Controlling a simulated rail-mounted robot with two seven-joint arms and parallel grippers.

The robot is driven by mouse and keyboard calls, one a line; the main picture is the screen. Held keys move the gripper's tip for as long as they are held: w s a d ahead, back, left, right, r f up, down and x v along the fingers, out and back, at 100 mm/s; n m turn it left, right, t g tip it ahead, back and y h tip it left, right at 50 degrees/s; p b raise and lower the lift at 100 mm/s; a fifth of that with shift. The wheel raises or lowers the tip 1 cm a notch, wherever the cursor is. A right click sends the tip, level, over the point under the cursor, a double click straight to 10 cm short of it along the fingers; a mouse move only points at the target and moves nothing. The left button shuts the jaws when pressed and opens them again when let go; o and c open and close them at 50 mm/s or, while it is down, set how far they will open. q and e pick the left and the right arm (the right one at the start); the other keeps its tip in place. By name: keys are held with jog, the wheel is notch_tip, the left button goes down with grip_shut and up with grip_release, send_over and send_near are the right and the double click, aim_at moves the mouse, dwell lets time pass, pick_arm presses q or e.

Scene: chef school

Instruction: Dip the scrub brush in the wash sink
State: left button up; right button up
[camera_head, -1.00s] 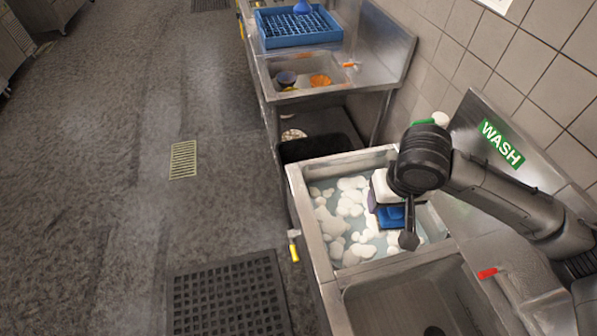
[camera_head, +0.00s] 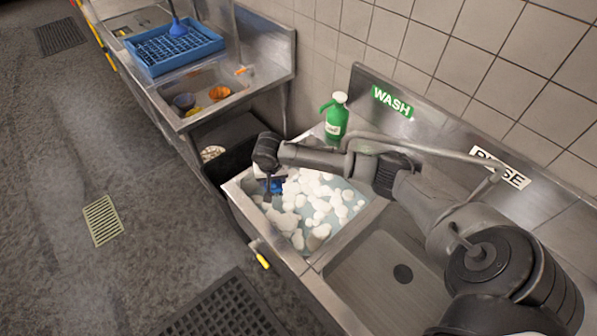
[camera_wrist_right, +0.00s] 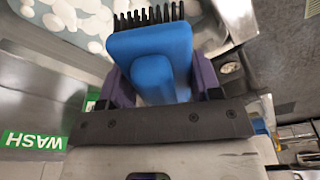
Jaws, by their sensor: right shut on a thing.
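The scrub brush has a blue body and black bristles; it fills the upper middle of the right wrist view (camera_wrist_right: 178,42). My right gripper (camera_wrist_right: 160,80) is shut on it, with a purple finger on each side. In the head view a bit of the brush's blue (camera_head: 277,186) shows below my right gripper (camera_head: 272,178), at the far left end of the wash sink (camera_head: 245,208). The sink holds water with white foam (camera_head: 312,205). I cannot tell whether the bristles touch the water. My left gripper is not in view.
A green bottle (camera_head: 337,118) stands behind the wash sink near the WASH sign (camera_head: 391,101). An empty rinse basin (camera_head: 375,285) lies to the right. A blue rack (camera_head: 165,55) and a basin with bowls (camera_head: 185,103) are farther left. A dark bin is beside the sink.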

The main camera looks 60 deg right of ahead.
jog(key=s+d+f+m, duration=0.2)
jog(key=s+d+f, duration=0.3)
jog(key=d, duration=0.3)
jog(key=shift+w+d+f+b, duration=0.1)
jog(key=shift+f+b, duration=4.35)
jog(key=shift+f, duration=1.95)
jog(key=shift+d+f+b, duration=0.1)
jog(key=shift+f+b, duration=4.3)
jog(key=shift+f, duration=2.2)
